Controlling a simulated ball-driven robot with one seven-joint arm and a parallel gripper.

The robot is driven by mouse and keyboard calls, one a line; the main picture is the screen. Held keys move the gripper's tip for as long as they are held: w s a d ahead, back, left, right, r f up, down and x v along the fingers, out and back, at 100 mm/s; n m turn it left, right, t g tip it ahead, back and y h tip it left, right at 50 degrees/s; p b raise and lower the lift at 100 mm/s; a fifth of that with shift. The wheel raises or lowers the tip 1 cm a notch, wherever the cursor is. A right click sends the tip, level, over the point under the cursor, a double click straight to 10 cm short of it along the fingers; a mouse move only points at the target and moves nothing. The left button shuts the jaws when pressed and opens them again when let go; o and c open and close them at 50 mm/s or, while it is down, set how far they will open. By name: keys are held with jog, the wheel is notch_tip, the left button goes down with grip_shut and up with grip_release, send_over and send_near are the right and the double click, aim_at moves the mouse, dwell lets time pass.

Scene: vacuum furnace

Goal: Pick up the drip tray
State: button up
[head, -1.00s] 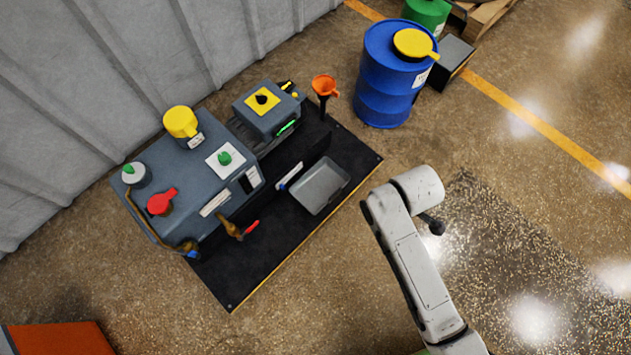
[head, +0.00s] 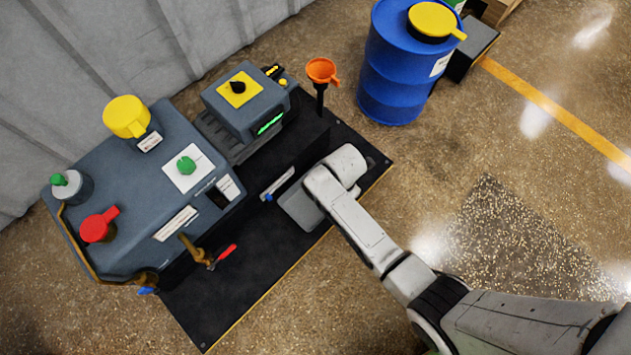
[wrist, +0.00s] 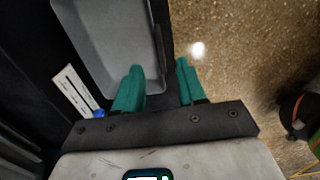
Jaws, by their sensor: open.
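The drip tray (head: 298,207) is a shallow grey rectangular tray on the black base mat, beside the pump unit. In the head view my arm covers much of it. In the wrist view the tray (wrist: 104,40) fills the upper left, with its rim running down the right side. My gripper (wrist: 160,82) has two teal fingers spread apart with nothing held. The left fingertip overlaps the tray's near right corner in the picture, and the right fingertip lies outside the rim. I cannot tell whether either finger touches the tray. In the head view the fingers are hidden behind my arm.
The grey pump unit (head: 150,205) stands left of the tray, with a red-handled valve (head: 227,254) low at its front. An orange funnel (head: 321,72) and a blue drum (head: 405,70) stand behind. Open floor (head: 440,190) lies to the right.

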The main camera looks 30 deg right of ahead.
notch_tip(320, 180, down, 8)
jog(key=b, duration=0.5)
jog(key=shift+a+f, duration=0.1)
grip_shut()
dwell(1.4)
